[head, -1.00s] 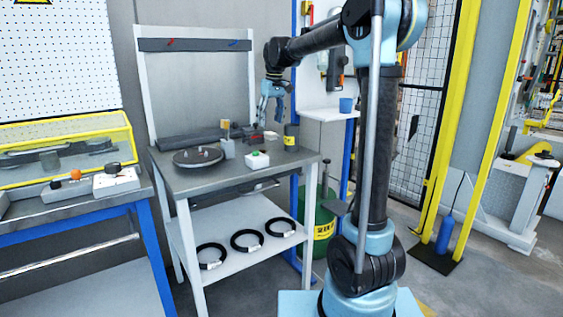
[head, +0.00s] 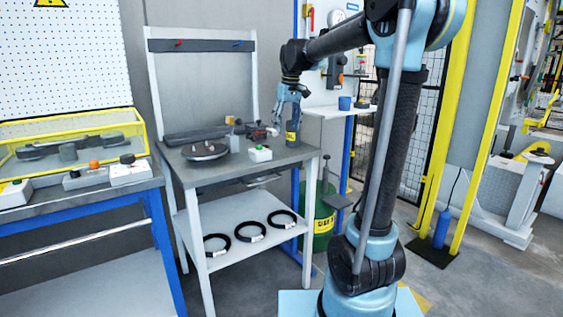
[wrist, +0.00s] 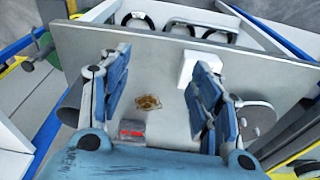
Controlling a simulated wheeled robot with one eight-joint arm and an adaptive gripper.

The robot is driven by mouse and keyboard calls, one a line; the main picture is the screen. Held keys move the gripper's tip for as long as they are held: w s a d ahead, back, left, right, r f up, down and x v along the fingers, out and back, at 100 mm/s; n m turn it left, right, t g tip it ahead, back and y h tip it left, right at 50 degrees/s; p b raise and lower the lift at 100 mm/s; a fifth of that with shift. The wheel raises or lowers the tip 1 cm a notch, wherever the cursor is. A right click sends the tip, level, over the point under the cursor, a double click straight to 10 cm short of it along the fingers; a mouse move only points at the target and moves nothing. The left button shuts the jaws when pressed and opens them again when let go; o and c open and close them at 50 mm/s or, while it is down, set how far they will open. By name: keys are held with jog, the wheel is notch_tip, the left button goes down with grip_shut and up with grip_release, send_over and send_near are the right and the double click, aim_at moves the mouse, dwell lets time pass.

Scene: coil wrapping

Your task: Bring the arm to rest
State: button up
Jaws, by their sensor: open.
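My gripper (head: 291,97) hangs fingers down above the right side of the grey workbench (head: 230,175). A small brown item (wrist: 148,102) and a red and grey item (wrist: 132,130) lie below. My arm reaches in from the right, its elbow raised.
A round turntable (head: 205,151) and a white box with a green button (head: 260,154) stand on the bench. Several black rings (head: 251,231) lie on its lower shelf. A blue cup (head: 345,103) stands on a side shelf. A yellow-framed case (head: 75,138) is at the left.

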jog(key=s+d+f+m, duration=0.2)
jog(key=s+d+f, duration=0.3)
jog(key=s+f, duration=0.3)
jog(key=s+d+f+m, duration=0.1)
jog(key=s+d+f, duration=0.5)
jog(key=s, duration=0.8)
jog(key=s+d+f+m+h, duration=0.1)
jog(key=s+d+f+m, duration=0.1)
jog(key=s+d+f, duration=0.4)
jog(key=s+f, duration=0.5)
jog(key=shift+s+m+t, duration=0.3)
jog(key=shift+s, duration=0.1)
jog(key=shift+d, duration=0.1)
jog(key=shift+w+f, duration=0.25)
jog(key=shift+w, duration=0.2)
